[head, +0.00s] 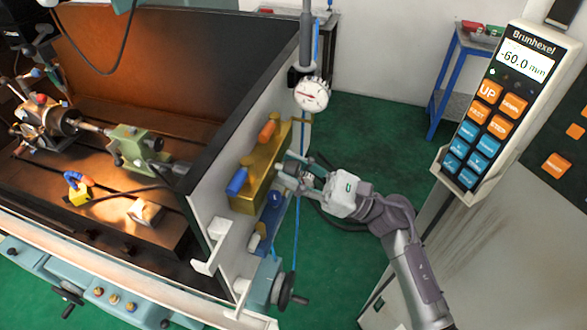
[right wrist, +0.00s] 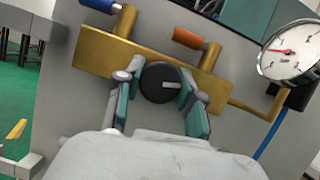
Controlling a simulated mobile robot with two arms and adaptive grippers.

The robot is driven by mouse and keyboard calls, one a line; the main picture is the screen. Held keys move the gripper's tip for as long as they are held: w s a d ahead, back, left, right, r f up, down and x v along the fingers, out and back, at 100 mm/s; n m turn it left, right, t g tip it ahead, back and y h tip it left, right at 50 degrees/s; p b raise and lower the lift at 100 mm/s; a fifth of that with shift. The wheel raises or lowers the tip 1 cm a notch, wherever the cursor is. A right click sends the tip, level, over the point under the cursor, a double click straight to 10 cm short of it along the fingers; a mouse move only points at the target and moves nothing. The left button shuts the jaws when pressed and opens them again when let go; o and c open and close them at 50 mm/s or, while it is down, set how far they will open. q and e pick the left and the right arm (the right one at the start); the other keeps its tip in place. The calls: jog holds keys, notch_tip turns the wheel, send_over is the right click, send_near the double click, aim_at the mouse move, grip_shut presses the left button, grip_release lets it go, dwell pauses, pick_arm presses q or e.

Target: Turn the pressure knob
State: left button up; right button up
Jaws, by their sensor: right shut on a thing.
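The pressure knob (right wrist: 158,80) is a round black knob with a pale pointer mark lying roughly level, on the front of a brass block (right wrist: 100,53). My right gripper (right wrist: 161,90) has a finger on each side of it and is shut on it. In the head view my right gripper (head: 293,172) reaches the brass block (head: 246,200) from the right, and its fingers hide the knob. A round white dial gauge (head: 311,95) with a red needle is above the block; it also shows in the right wrist view (right wrist: 289,51). My left gripper is out of view.
An orange-handled lever (head: 267,131) and a blue-handled lever (head: 237,182) stick out of the block, close to my right gripper. A lathe with a green tailstock (head: 137,146) is at left. A control pendant (head: 497,108) reading -60.0 mm is at right.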

jog(key=m+t, duration=0.2)
jog(key=m, duration=0.2)
jog(key=shift+h, duration=0.3)
jog(key=shift+m+t+h+p, duration=0.6)
jog(key=shift+m+t+p, duration=0.5)
jog(key=shift+m, duration=1.5)
jog(key=o, duration=1.2)
jog(key=shift+c, duration=0.2)
